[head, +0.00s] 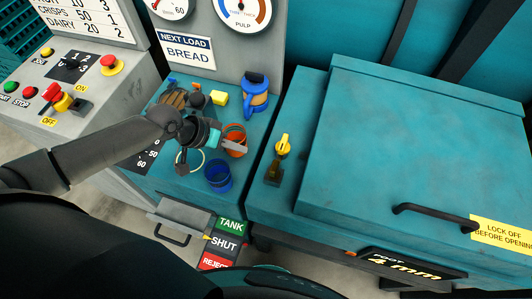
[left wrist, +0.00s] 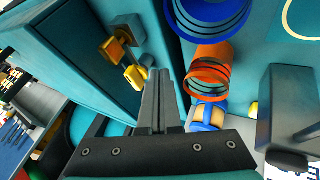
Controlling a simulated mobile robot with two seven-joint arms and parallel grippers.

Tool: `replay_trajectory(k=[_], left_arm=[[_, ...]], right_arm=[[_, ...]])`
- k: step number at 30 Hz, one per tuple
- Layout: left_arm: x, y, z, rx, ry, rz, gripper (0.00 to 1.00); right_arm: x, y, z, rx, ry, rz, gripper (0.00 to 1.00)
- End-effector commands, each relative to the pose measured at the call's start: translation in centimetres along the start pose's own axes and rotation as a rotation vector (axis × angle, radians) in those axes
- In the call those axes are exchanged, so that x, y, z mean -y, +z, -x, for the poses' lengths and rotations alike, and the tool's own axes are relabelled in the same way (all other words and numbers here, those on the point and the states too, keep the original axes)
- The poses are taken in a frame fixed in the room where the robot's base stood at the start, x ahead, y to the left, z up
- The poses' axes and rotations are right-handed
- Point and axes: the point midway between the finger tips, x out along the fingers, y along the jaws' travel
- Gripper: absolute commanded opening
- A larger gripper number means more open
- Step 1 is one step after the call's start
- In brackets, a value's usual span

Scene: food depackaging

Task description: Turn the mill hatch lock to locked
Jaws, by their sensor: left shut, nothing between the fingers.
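The hatch lock is a yellow knob (head: 283,145) on the teal ledge left of the large mill hatch lid (head: 415,120), with a small dark block (head: 273,173) in front of it. In the left wrist view the yellow lock piece (left wrist: 114,48) shows left of the fingers, with a grey block beside it. My left gripper (head: 238,148) is shut and empty, over the neighbouring bench, left of the knob and apart from it. Its closed fingers (left wrist: 160,75) point up the wrist view. My right gripper is not in view. I cannot read the lock's setting.
An orange cup (head: 236,130) is right by my left gripper, partly hidden. The hatch has a black handle (head: 432,216) and a yellow sign (head: 503,233). The lid top is clear.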

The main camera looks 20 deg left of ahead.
Motion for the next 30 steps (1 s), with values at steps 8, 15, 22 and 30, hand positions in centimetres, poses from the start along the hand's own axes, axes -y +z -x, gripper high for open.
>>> replay_trajectory(k=[8, 15, 22, 30], left_arm=[[-0.1, 0.0, -5.4, 0.0, 0.002, 0.001, 0.0], [-2.7, -0.1, -7.1, 0.0, 0.003, -0.001, 0.0], [-3.6, 0.0, -7.7, 0.0, 0.0, -0.001, 0.0], [-3.6, 0.0, -7.8, 0.0, 0.0, -0.001, 0.0]], right_arm=[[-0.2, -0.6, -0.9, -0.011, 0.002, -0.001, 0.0], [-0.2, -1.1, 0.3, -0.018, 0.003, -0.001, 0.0], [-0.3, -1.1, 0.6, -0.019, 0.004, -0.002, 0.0], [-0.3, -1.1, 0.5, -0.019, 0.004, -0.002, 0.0]])
